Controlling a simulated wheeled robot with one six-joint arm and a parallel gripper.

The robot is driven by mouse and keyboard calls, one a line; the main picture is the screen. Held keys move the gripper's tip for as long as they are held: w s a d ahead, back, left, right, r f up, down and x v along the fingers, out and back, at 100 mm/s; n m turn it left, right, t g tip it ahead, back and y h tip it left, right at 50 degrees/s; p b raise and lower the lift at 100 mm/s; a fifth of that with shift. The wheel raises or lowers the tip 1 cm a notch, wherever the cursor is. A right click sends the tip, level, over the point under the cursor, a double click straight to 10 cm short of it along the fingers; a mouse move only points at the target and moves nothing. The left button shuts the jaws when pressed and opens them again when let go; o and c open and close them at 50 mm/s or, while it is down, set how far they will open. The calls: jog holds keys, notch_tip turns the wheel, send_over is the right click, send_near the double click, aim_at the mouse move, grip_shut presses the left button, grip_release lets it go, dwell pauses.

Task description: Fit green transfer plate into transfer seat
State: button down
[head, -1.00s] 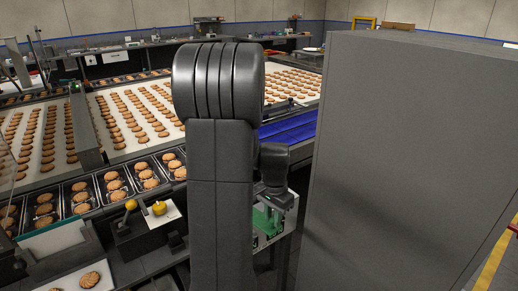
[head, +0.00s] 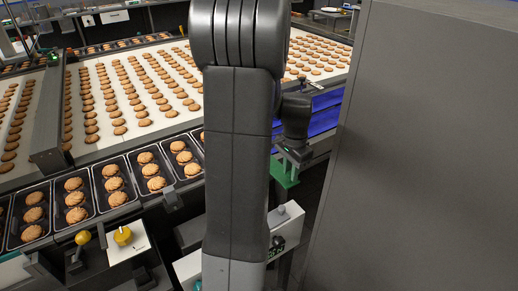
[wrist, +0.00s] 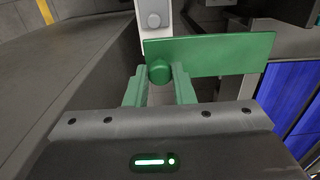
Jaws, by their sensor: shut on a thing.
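The green transfer plate (wrist: 220,55) is held in front of my gripper (wrist: 160,88) in the wrist view. The green fingers are shut on its round green knob (wrist: 160,71), and the flat plate extends to the right of the knob. In the head view, the green plate (head: 284,173) shows just under my gripper, partly hidden by my arm. I cannot clearly make out the transfer seat in either view.
A pale box with a grey knob (head: 283,212) stands below the plate, also partly seen in the wrist view (wrist: 153,18). A tall grey cabinet (head: 430,150) is close on the right. Blue panels (head: 325,110) lie behind, and biscuit trays (head: 75,205) line the left.

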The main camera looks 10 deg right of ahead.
jog(key=w+a+p, duration=0.1)
jog(key=w+a, duration=0.1)
jog(key=w, duration=0.2)
jog(key=w+a+p, duration=0.1)
jog(key=w+a, duration=0.1)
jog(key=w, duration=0.3)
jog(key=w+a+p, duration=0.1)
jog(key=w+a, duration=0.1)
jog(key=w, duration=0.3)
jog(key=shift+w, duration=0.1)
jog(key=shift+f+p, duration=0.6)
jog(key=shift+f, duration=1.15)
jog(key=shift+f, duration=0.15)
jog(key=c, duration=1.2)
grip_release()
jog(key=shift+c, duration=0.2)
notch_tip(320, 180, up, 12)
jog(key=b, duration=0.1)
